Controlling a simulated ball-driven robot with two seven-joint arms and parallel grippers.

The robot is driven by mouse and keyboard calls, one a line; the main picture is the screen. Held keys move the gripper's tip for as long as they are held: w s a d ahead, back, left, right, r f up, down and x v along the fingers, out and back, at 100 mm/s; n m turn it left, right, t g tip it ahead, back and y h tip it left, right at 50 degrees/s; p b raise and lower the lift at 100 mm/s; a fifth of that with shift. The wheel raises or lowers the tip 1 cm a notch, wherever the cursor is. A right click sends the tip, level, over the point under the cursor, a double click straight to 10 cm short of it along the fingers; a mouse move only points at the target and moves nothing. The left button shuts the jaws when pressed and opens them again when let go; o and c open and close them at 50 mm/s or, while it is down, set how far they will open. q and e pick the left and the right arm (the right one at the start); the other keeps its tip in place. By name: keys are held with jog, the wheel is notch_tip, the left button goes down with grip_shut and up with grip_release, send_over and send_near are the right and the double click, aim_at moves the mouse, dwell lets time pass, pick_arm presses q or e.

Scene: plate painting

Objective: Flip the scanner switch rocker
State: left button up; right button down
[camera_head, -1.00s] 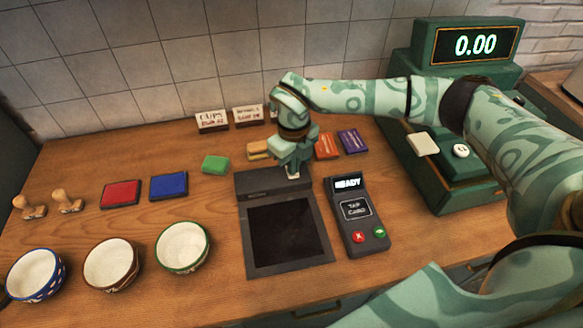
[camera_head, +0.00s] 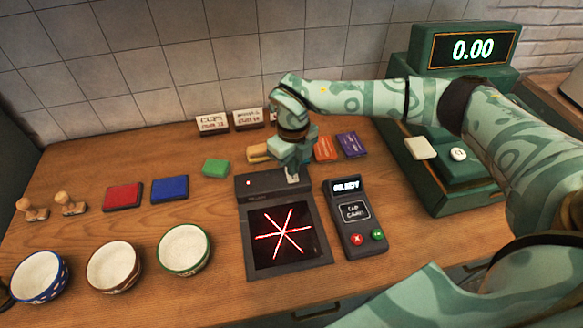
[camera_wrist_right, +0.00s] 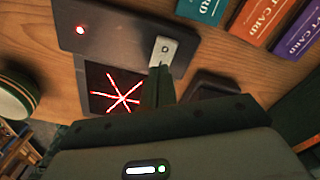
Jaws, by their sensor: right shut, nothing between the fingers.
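The scanner (camera_head: 290,263) is a dark flat box on the wooden counter, with a raised housing along its back edge. Its glass (camera_head: 284,236) shows a red star of crossing lines, and a small red light (camera_head: 249,183) glows on the housing. The pale rocker switch (camera_wrist_right: 165,50) sits on the housing's right part in the wrist view. My right gripper (camera_head: 292,176) is shut and empty, pointing down at the switch, and its fingertips (camera_wrist_right: 160,69) are at the rocker's near end. I cannot tell whether they touch it. My left gripper is not visible.
A card terminal (camera_head: 355,217) stands right of the scanner. The green cash register (camera_head: 456,170) is further right. Several bowls, including a green-rimmed one (camera_head: 183,250), stand at left. Ink pads (camera_head: 169,188), stamps and gift cards (camera_head: 351,144) lie around the counter.

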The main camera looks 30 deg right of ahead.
aim_at(293, 178)
notch_tip(293, 178, up, 5)
jog(key=p, duration=0.4)
jog(key=shift+r, duration=0.15)
